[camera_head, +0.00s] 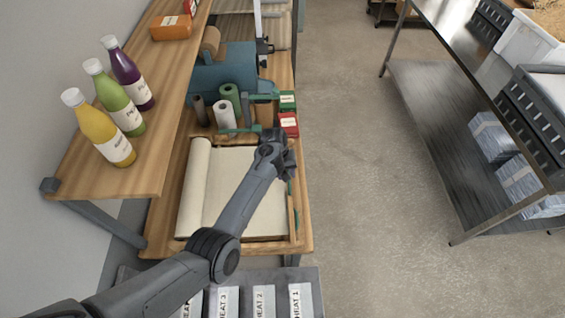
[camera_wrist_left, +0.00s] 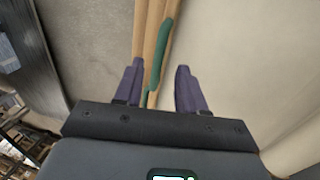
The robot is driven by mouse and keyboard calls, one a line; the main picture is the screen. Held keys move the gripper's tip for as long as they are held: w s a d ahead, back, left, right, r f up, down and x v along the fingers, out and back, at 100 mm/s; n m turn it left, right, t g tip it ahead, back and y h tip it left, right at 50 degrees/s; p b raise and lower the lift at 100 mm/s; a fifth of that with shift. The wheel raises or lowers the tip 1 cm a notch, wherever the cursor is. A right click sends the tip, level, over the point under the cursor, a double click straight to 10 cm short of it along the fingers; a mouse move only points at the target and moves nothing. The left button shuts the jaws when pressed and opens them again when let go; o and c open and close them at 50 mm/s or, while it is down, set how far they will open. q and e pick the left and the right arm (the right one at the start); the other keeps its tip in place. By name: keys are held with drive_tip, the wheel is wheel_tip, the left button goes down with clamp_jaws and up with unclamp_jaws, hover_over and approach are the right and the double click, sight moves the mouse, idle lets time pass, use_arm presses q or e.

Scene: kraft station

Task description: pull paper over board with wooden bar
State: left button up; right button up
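The paper (camera_head: 240,185) is a cream sheet with a thick roll (camera_head: 195,190) along its left side, lying on the wooden board (camera_head: 225,244). The wooden bar (camera_head: 291,222), with a green strip, lies along the paper's right edge. My left gripper (camera_head: 287,165) is above the upper right part of the board, its fingers mostly hidden by its own wrist in the head view. In the left wrist view, the left gripper (camera_wrist_left: 160,80) is open, with the wooden bar (camera_wrist_left: 170,25) running beyond and between its fingers. Contact cannot be told. My right gripper is out of view.
A shelf with bottles (camera_head: 117,95) stands at left. Small green and red boxes (camera_head: 288,124) and rolls (camera_head: 228,100) sit behind the board. A blue machine (camera_head: 225,70) is farther back.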

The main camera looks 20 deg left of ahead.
use_arm(q)
wheel_tip(320, 180, up, 7)
drive_tip(key=a, duration=0.1)
drive_tip(key=shift+s, duration=0.3)
drive_tip(key=shift+a, duration=0.15)
drive_tip(key=s+a+f+m+t+y+p, duration=0.1)
drive_tip(key=s+a+f, duration=0.1)
drive_tip(key=s, duration=0.5)
drive_tip(key=s+a+f+m+y+p, duration=0.1)
drive_tip(key=s+a+m, duration=0.1)
drive_tip(key=s, duration=0.6)
drive_tip(key=s+d+r+m+p, duration=0.1)
drive_tip(key=s+r, duration=0.2)
drive_tip(key=s, duration=0.3)
drive_tip(key=s+d+r+m+t, duration=0.1)
drive_tip(key=s+d+r+m, duration=0.1)
drive_tip(key=s, duration=0.5)
drive_tip(key=s+d+r+m+p, duration=0.1)
drive_tip(key=s+d+r, duration=0.1)
drive_tip(key=s+r, duration=0.2)
drive_tip(key=s, duration=0.3)
drive_tip(key=shift+s+m+t+p, duration=0.2)
drive_tip(key=shift+m+t+p, duration=0.1)
drive_tip(key=shift+p, duration=0.05)
